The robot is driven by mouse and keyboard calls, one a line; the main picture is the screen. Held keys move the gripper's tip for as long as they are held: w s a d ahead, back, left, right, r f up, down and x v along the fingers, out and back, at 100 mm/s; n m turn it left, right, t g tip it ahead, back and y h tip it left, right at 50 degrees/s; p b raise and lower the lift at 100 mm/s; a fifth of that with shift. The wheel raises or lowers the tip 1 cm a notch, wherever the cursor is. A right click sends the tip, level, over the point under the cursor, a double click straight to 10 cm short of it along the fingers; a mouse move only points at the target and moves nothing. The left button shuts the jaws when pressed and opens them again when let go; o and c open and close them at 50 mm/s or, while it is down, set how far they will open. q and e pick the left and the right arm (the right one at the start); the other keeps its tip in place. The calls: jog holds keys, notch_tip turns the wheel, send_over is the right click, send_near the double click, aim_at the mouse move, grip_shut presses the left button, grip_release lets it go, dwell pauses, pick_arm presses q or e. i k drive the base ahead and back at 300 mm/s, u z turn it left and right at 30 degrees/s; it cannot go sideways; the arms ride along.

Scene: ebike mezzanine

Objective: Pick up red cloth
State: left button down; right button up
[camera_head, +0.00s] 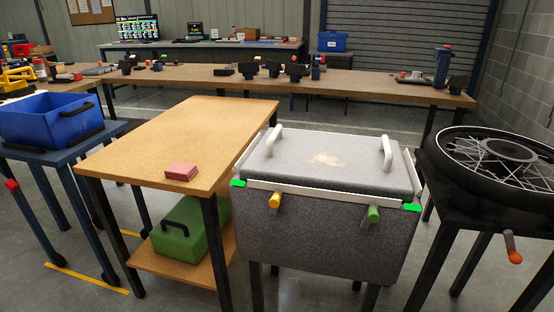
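The red cloth (181,171) is a small folded pinkish-red stack. It lies flat near the front edge of a wooden-topped table (205,130), left of the picture's middle. The rest of that tabletop is bare. Neither of my grippers shows in the head view, and nothing touches the cloth.
A grey speckled box (330,235) with white handles stands right of the table. A wheel (490,155) lies on a dark stand at the right. A blue bin (50,120) stands at the left. A green case (178,235) sits on the table's lower shelf. A long bench (200,78) runs behind.

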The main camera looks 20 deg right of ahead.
aim_at(178, 171)
jog(key=u, duration=0.6)
jog(key=i, duration=0.95)
jog(key=u, duration=0.05)
